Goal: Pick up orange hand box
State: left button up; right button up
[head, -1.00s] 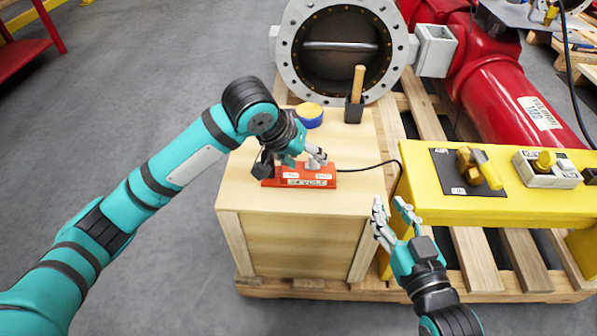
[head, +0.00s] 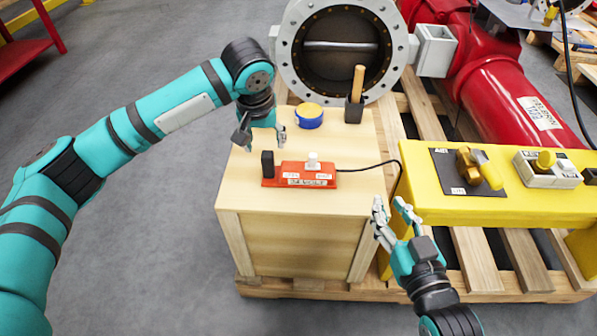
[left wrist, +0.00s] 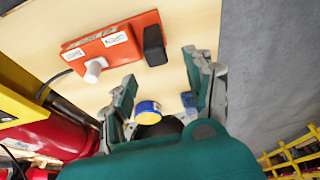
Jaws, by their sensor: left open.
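The orange hand box (head: 300,174) lies on top of the wooden crate. It has a white knob on top, a black upright block at its left end, white labels and a black cable leaving its right side. It also shows in the left wrist view (left wrist: 118,44), beyond my fingers. My left gripper (head: 261,140) is open and empty, above and behind the box's left end, apart from it; its spread fingers show in the left wrist view (left wrist: 160,70). My right gripper (head: 389,208) is open and empty, beside the crate's right front.
The wooden crate (head: 285,240) stands on a pallet. A blue and yellow round tin (head: 309,117) and a black holder with a wooden handle (head: 355,100) stand behind the box. A yellow bench (head: 430,205) with valves is at right; a large flanged valve (head: 287,50) is behind.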

aim_at(267, 154)
pick_arm(q)
jog(key=x, duration=0.3)
jog(key=s+x, duration=0.1)
jog(key=x, duration=0.1)
jog(key=shift+d+f, duration=0.1)
jog(key=shift+f, duration=0.15)
grip_shut()
jog(key=shift+r, duration=0.1)
